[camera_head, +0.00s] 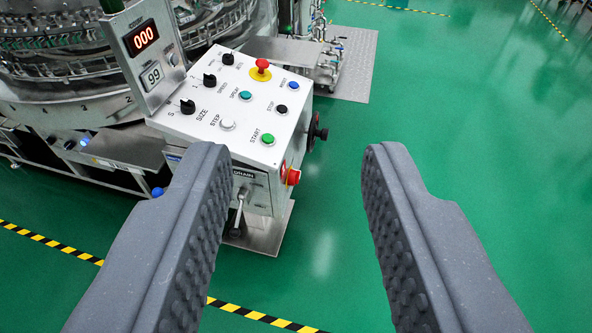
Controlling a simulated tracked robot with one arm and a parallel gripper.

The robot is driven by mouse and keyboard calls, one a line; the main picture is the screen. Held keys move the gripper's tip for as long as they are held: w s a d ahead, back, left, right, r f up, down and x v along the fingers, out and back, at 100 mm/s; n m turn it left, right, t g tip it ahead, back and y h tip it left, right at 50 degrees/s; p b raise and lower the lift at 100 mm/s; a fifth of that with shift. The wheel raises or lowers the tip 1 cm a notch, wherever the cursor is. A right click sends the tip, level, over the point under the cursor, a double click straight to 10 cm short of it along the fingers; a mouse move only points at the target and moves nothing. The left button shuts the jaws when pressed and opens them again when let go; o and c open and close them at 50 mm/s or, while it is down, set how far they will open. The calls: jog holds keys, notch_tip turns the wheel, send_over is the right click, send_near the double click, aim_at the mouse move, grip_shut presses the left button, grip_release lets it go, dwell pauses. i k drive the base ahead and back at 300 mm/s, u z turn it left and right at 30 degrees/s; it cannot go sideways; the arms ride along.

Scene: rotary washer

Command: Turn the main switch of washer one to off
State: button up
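The control box (232,137) of a washer stands left of centre, with a sloped white panel. A red knob on a yellow backing (290,174) sits low on its right side; it looks like a main switch, but its setting cannot be read. A black knob or handwheel (318,132) sticks out farther back on that side. A red mushroom button (262,68) is on top of the panel. My gripper (292,160) is open and empty, its grey ribbed fingers wide apart in the foreground. In the picture the red knob lies between the fingers, apparently beyond them.
The panel carries black selector knobs (187,107) and a green start button (268,139). A display (145,45) reads 000 and 99. A drain lever (240,212) hangs on the front. Washer machinery (60,65) fills the upper left. Open green floor (480,130) lies to the right.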

aim_at(294, 175)
jog(key=z, duration=0.3)
jog(key=i, duration=0.95)
jog(key=z, duration=0.65)
